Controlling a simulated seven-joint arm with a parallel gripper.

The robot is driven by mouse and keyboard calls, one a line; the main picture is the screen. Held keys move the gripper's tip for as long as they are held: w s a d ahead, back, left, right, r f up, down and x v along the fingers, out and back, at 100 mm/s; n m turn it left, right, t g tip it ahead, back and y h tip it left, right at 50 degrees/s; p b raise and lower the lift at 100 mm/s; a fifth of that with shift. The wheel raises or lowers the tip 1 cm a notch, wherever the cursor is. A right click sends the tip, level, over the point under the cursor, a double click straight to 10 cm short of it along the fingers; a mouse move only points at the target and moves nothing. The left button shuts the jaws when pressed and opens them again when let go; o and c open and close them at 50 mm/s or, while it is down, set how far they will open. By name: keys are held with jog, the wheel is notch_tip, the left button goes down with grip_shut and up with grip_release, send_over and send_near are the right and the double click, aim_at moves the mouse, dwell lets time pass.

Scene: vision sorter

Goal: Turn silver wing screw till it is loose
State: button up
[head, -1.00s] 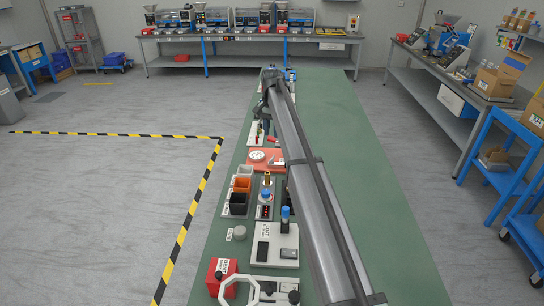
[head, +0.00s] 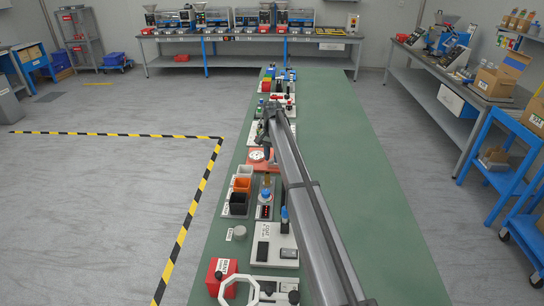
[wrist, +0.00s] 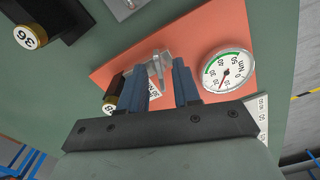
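In the wrist view, a silver wing screw (wrist: 158,64) stands on an orange-red plate (wrist: 110,73), which also carries a round white dial gauge (wrist: 229,70). My gripper (wrist: 159,72) has two blue fingers apart, with the wing screw showing in the gap between and just beyond their tips. I cannot tell whether a finger touches it. In the head view, my gripper (head: 265,150) is low at the orange-red plate's right part and hides the screw. The dial gauge (head: 256,155) shows left of it.
A brass-ended black knob (wrist: 110,104) sits by the left finger. Another black part with a brass end marked 36 (wrist: 28,37) is at upper left. In the head view, open bins (head: 240,186) stand nearer along the bench. The green bench top (head: 350,150) is clear on the right.

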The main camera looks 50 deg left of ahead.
grip_shut()
dwell(0.5)
